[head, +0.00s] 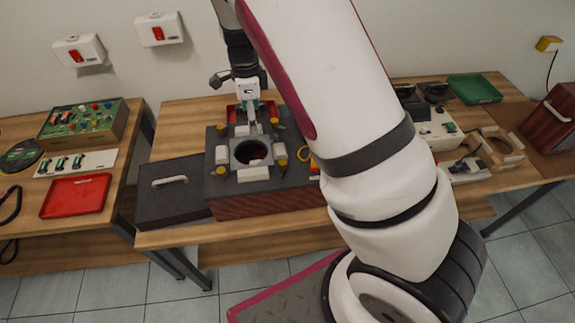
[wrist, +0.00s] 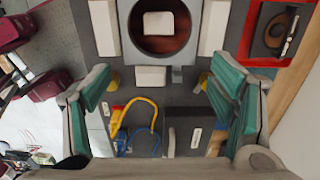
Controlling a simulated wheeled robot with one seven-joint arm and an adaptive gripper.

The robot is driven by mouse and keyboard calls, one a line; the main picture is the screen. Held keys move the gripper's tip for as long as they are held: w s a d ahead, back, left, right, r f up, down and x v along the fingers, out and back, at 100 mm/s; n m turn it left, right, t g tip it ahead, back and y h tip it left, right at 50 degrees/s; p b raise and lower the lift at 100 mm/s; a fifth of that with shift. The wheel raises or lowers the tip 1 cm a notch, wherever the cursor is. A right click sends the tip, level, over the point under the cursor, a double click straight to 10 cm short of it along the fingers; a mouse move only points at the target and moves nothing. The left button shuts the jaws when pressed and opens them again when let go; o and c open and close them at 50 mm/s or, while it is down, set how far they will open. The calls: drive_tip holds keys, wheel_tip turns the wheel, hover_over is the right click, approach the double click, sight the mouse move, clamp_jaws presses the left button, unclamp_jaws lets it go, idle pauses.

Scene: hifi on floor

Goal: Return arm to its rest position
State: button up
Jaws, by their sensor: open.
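My arm reaches across the middle of the head view, and my gripper (head: 254,128) hangs above a dark box with reddish wooden sides (head: 275,205). The box top has a round opening (head: 252,152) edged by white blocks and yellow posts. In the wrist view my gripper (wrist: 160,85) is open, its green-padded fingers wide apart with nothing held between them. A pale square piece (wrist: 158,23) shows at the round opening. Yellow and blue cables (wrist: 140,115) lie between and below the fingers in that view. My arm hides part of the box's right side.
A dark panel with a handle (head: 175,192) lies left of the box. The left table holds a red tray (head: 76,196) and a green button box (head: 92,120). A green tray (head: 474,89) and a wooden box (head: 553,118) stand right. Red switches hang on the wall (head: 159,29).

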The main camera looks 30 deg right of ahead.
drive_tip(key=shift+r, duration=1)
drive_tip(key=s+a+r+n+t+y+b, duration=0.1)
drive_tip(key=s+r+n, duration=0.4)
drive_tip(key=r, duration=0.3)
drive_tip(key=s+r+n+t+y, duration=0.1)
drive_tip(key=s+r+n, duration=0.4)
drive_tip(key=r, duration=0.3)
drive_tip(key=s+r+n+t+h, duration=0.1)
drive_tip(key=s+r+n, duration=0.2)
drive_tip(key=s+n, duration=0.2)
drive_tip(key=s+d+r+n+t+h+b, duration=0.1)
drive_tip(key=s+r+n+t, duration=0.1)
drive_tip(key=s+n, duration=0.4)
drive_tip(key=s+r, duration=0.1)
drive_tip(key=s, duration=0.3)
drive_tip(key=shift+n+t, duration=0.3)
drive_tip(key=shift+r, duration=0.1)
